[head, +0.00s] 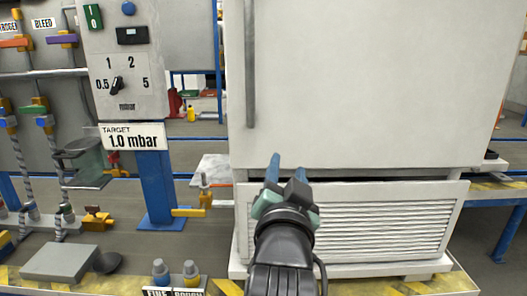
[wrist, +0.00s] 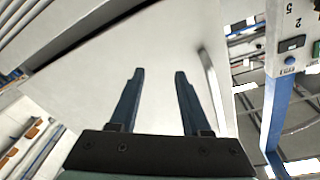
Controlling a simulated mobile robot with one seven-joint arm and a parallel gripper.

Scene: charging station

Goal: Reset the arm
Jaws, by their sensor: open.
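My gripper (head: 285,165) is in the lower middle of the head view, in front of the white cabinet (head: 370,80). Its two dark blue fingers point up and away and are spread apart. In the wrist view my gripper (wrist: 158,75) is open, with nothing between the fingers. Behind the fingers is the plain white cabinet door (wrist: 150,50), with its handle (wrist: 212,85) to their right. I cannot tell the exact gap between fingertips and door.
A control panel (head: 125,60) with a dial and a "TARGET 1.0 mbar" sign (head: 133,137) stands left on a blue post (head: 160,190). Valves and hoses are at far left. A louvred grille (head: 370,225) is low on the cabinet. A blue-legged table (head: 500,190) is at right.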

